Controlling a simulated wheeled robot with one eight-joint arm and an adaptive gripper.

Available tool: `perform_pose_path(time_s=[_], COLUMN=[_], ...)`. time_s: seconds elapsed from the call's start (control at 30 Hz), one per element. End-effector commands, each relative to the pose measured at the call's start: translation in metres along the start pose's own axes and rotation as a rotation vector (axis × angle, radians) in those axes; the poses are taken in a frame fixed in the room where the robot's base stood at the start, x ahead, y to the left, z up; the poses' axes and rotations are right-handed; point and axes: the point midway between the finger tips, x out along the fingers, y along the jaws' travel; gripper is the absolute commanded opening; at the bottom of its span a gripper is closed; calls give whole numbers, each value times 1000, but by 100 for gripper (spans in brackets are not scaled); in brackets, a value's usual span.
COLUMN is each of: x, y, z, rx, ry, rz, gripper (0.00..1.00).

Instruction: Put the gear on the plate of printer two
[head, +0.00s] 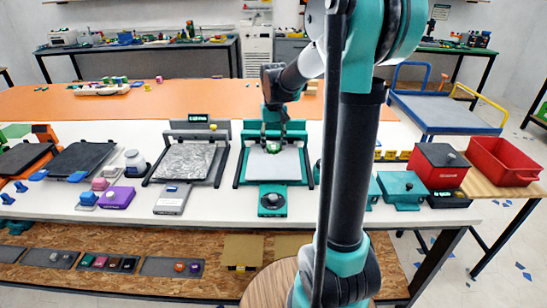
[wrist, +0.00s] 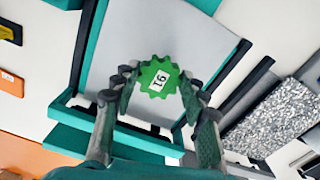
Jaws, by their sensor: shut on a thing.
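The green gear (wrist: 158,78), with a white number label, is between the fingers of my gripper (wrist: 160,88). My gripper is shut on it. In the head view my gripper (head: 273,137) is over the back part of the light grey plate (head: 288,166) on the teal-framed printer, and the gear (head: 272,147) shows as a small green spot below it. The plate fills the middle of the wrist view (wrist: 120,38), bare around the gear. I cannot tell whether the gear touches the plate. No printer number is readable.
A grey-framed printer with a speckled plate (head: 185,162) stands to the left, and dark plates (head: 82,160) lie farther left. A teal control box (head: 271,200) is in front of the teal printer. Red bins (head: 503,160) stand at the right.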

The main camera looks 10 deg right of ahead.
Motion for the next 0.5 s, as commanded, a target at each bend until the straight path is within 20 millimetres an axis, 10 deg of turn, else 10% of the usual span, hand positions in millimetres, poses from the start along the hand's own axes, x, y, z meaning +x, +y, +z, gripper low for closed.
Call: perform_pose_path(time_s=[0.5], x=[54], y=[0], z=[0], rx=[0], ry=[0], rz=[0], gripper=[27])
